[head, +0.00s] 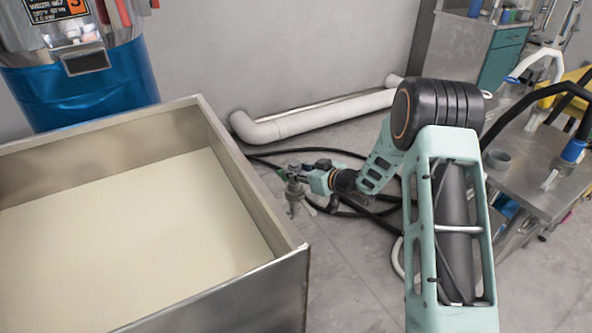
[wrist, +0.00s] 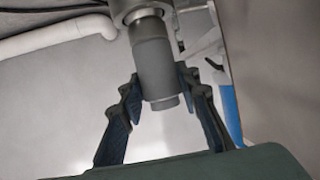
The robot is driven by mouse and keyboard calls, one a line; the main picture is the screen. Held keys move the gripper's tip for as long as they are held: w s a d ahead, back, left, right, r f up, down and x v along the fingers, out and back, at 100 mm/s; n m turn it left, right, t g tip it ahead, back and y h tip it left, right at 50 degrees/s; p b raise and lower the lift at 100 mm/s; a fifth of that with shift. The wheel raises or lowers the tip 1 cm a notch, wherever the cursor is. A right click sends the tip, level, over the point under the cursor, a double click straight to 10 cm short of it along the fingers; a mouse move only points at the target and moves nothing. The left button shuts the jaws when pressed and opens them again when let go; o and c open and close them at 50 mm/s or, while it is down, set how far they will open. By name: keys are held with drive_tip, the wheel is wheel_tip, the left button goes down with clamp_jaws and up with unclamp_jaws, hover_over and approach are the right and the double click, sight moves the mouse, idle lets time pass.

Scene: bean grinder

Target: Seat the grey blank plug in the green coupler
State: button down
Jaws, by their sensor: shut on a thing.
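A grey cylindrical plug (wrist: 152,62) sits between the two dark fingers of my gripper (wrist: 158,84) in the wrist view. The fingers press on its sides, and its narrower end points down in the picture. A shinier metal section shows at its top edge. In the head view my gripper (head: 300,177) hangs just right of the big bin, over the floor, with the grey plug (head: 294,196) small beneath it. I cannot make out the green coupler in either view; my arm hides part of the right side.
A steel-walled bin (head: 278,283) with a pale inside fills the lower left. Black hoses and a white pipe (head: 315,117) lie on the floor.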

drive_tip(key=shift+f+b, duration=0.65)
drive_tip(key=shift+f, duration=0.3)
drive_tip(key=c, duration=1.4)
unclamp_jaws()
drive_tip(key=shift+c, duration=0.2)
drive_tip(key=shift+o, duration=0.3)
drive_tip(key=shift+f, duration=0.1)
drive_tip(key=shift+d, duration=0.1)
drive_tip(key=v, duration=1.2)
